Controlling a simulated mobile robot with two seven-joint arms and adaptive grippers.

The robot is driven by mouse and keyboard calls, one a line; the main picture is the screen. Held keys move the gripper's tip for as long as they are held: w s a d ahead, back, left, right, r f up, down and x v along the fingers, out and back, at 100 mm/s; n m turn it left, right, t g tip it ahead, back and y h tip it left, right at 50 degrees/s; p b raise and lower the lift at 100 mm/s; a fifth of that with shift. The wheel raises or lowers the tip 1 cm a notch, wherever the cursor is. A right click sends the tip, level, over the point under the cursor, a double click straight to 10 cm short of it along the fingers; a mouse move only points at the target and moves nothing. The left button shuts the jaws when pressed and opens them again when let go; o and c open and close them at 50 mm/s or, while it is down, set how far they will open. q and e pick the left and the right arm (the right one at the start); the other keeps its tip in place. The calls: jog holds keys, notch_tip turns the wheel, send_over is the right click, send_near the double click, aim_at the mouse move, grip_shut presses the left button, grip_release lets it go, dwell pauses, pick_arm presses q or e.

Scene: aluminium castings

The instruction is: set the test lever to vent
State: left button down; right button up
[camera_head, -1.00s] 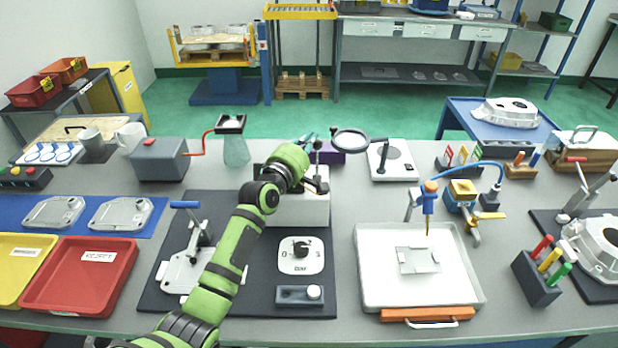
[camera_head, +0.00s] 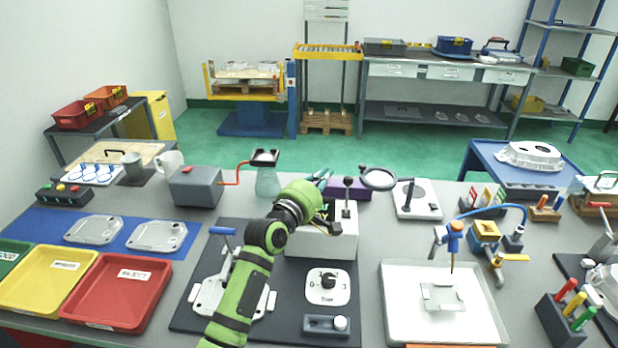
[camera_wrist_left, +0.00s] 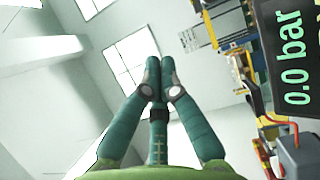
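A black ball-topped lever (camera_head: 346,197) stands roughly upright at the white box (camera_head: 322,245) on the dark mat. I take it for the test lever; its position markings cannot be read. My left gripper (camera_head: 336,218) is just left of the lever, over the box, and appears apart from it. In the left wrist view its two teal fingers (camera_wrist_left: 158,75) come together at the tips with nothing seen between them. A dark display (camera_wrist_left: 290,55) there reads 0.0 bar. My right gripper is not in view.
A white plate with a black rotary knob (camera_head: 328,282) and a grey block with a white button (camera_head: 340,323) lie before the box. A clamp with a blue handle (camera_head: 222,232) stands left. A magnifier (camera_head: 379,178) and purple box (camera_head: 345,191) are behind.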

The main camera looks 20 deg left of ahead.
pick_arm(q)
jog(key=shift+s+a+r+b, duration=0.15)
jog(key=shift+s+r, duration=0.2)
jog(key=shift+s, duration=0.3)
jog(key=shift+s+a+r+b, duration=0.1)
jog(key=shift+s+a+r, duration=0.1)
jog(key=shift+s+r, duration=0.3)
jog(key=shift+s+a+r+b, duration=0.15)
jog(key=shift+s+r, duration=0.1)
jog(key=shift+s, duration=0.5)
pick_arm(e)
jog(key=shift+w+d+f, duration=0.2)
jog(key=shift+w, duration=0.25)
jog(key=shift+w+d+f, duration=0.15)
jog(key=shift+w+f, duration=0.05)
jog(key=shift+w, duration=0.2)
